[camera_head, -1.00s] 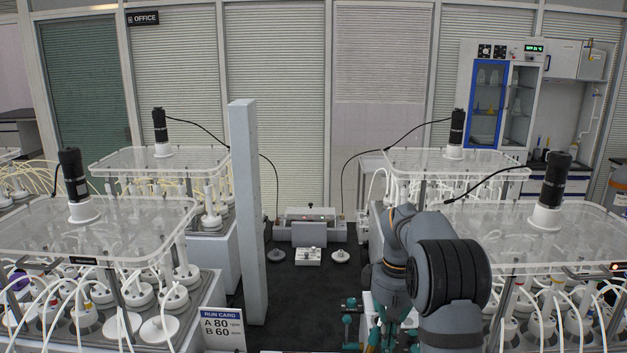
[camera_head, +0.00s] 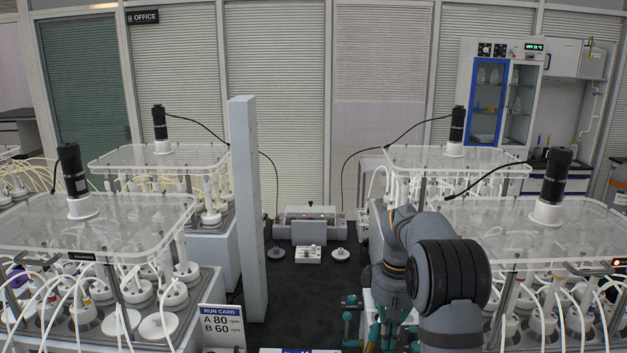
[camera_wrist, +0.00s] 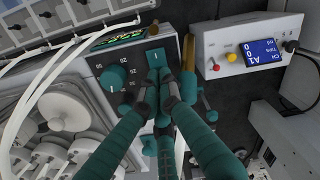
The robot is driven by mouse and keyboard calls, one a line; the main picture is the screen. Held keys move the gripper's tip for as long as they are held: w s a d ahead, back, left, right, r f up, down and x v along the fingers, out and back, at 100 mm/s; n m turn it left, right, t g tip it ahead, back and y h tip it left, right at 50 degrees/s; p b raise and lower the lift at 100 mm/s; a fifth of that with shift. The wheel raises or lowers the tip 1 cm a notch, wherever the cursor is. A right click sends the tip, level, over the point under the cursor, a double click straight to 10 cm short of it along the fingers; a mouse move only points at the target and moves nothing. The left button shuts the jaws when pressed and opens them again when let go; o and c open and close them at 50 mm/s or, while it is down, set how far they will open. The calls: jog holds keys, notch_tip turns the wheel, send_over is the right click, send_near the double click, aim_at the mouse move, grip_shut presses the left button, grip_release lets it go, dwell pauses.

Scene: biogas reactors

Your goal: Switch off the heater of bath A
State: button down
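In the wrist view a dark control panel (camera_wrist: 139,62) carries a round teal knob (camera_wrist: 113,77) with a number scale and a teal rocker switch (camera_wrist: 155,57) marked "I". A lit green display (camera_wrist: 118,38) sits along its upper edge. My gripper (camera_wrist: 163,82) has its teal fingers drawn together, with the dark tips just below the switch; I cannot tell whether they touch it. Nothing shows gripped between them. In the head view my arm hides the panel, and only teal parts of the gripper show low down. No bath letter is readable on the panel.
A white box (camera_wrist: 231,52) with a red button, a yellow button and a blue "A1" screen stands right of the panel. White tubes (camera_wrist: 60,55) and bottles (camera_wrist: 70,110) crowd the left. The head view shows clear dark floor (camera_head: 300,290), a grey post (camera_head: 247,210) and a run card (camera_head: 222,325).

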jog(key=shift+f+b, duration=0.3)
jog(key=shift+f, duration=0.15)
jog(key=shift+r, duration=0.1)
notch_tip(320, 180, up, 7)
jog(key=p, duration=0.7)
dwell(0.3)
notch_tip(320, 180, down, 7)
jog(key=b, duration=0.7)
jog(key=shift+f, duration=0.2)
jog(key=shift+r, duration=0.3)
